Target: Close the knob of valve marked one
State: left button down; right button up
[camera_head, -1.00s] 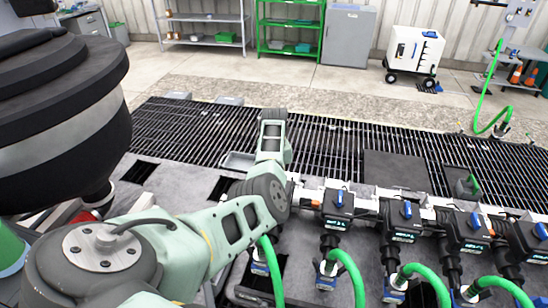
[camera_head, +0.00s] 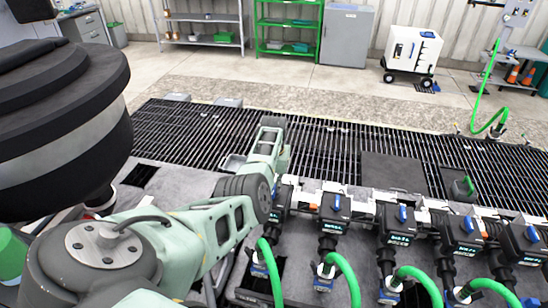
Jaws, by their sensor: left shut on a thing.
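A row of black valves runs along the front right, each with a blue knob on top. The leftmost valve (camera_head: 278,203) stands right beside my left arm, and its blue knob (camera_head: 275,191) shows past the arm's dark joint. The second valve (camera_head: 335,210) has its blue knob (camera_head: 338,200) in plain sight. The labels are too small to read surely. My left arm (camera_head: 225,220) reaches in from the left and bends away at the joint. My right gripper is not in view.
Green hoses (camera_head: 345,268) rise from couplings in front of the valves. A dark floor grating (camera_head: 200,130) lies behind the row. A white wheeled cart (camera_head: 412,50), a grey cabinet (camera_head: 347,35) and shelves stand at the back. The floor beyond the grating is clear.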

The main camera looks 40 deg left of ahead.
aim_at(274, 188)
pick_arm(q)
jog(key=shift+w+a+r, duration=0.1)
jog(key=c, duration=1.8)
grip_release()
notch_tip(274, 188, up, 12)
